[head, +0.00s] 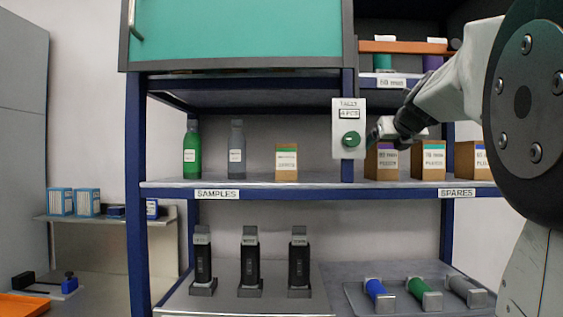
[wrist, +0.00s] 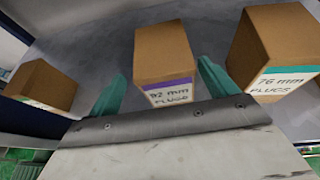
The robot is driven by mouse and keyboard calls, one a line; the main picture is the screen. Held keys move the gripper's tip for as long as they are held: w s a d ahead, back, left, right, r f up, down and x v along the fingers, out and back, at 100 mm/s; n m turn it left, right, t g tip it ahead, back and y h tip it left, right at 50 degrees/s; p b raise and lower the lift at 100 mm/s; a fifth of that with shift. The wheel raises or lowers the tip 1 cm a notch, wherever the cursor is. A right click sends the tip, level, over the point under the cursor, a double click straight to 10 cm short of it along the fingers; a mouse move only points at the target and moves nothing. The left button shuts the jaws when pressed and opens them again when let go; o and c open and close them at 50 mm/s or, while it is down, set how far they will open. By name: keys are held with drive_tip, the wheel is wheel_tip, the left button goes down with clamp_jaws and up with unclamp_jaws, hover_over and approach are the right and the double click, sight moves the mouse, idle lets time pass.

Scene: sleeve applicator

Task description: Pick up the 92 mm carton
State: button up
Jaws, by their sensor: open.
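The 92 mm carton (wrist: 166,52) is a brown box with a purple band and a white label reading "92 mm PLUGS". In the wrist view it stands at the centre, between the two teal fingers of my gripper (wrist: 162,72). The fingers are apart and no contact with the carton is visible. In the head view the carton (head: 381,163) stands on the right part of the middle shelf. My gripper (head: 384,130) is just above and in front of it there, its fingers hard to make out.
The 76 mm carton (wrist: 272,52), teal-banded, stands close to the right. A blue-banded carton (head: 470,162) is farther right, partly behind my arm. Left are a blue shelf post, a tally box (head: 349,128) with a green button and another carton (head: 286,162). An upper shelf hangs above.

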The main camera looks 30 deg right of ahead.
drive_tip(key=x, duration=0.5)
drive_tip(key=shift+s+d+r, duration=0.1)
drive_tip(key=shift+d, duration=0.3)
drive_tip(key=c, duration=1.3)
drive_tip(key=shift+o, duration=0.2)
drive_tip(key=shift+r, duration=0.1)
